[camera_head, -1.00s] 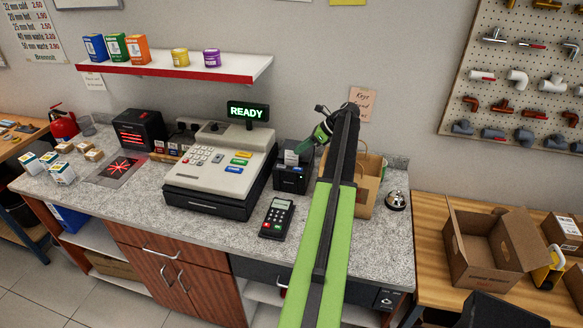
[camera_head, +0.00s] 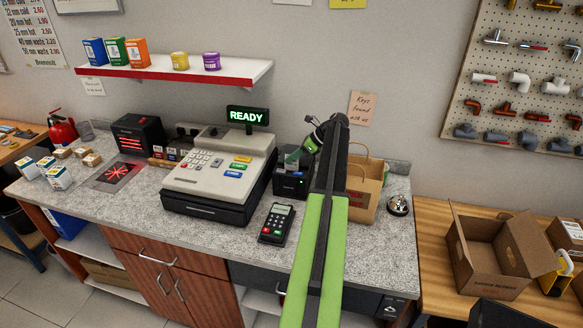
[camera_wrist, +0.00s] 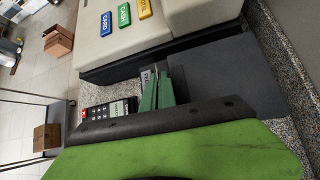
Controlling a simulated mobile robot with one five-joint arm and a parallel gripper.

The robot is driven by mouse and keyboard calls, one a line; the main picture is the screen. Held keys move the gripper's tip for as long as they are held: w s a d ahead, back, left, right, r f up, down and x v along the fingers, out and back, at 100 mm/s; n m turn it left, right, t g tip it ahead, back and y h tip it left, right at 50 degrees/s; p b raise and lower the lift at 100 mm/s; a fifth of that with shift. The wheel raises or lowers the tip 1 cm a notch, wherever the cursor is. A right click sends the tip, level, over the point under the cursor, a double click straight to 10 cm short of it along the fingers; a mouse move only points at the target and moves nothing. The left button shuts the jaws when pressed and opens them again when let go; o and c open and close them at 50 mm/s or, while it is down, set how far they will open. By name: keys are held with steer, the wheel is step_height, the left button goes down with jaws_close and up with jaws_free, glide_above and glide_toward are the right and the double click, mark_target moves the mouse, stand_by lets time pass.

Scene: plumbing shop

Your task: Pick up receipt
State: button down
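The receipt printer (camera_head: 290,185) is a small black box on the counter, right of the cash register. The receipt shows in the wrist view as a small pale printed slip (camera_wrist: 147,76) at the tips of my gripper. In the head view my gripper (camera_head: 293,161) reaches down from the right to the printer's top, and its green fingers cover most of the slip. In the wrist view the green fingers (camera_wrist: 162,88) lie close together beside the slip. I cannot tell whether they pinch it.
The cash register (camera_head: 216,180) stands left of the printer, a card terminal (camera_head: 276,223) in front. A paper bag (camera_head: 366,190) stands close behind my arm, with a bell (camera_head: 399,205) to its right. Counter space in front of the register is clear.

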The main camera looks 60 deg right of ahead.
steer(key=shift+r, duration=0.15)
step_height(320, 180, up, 18)
steer(key=p, duration=1.8)
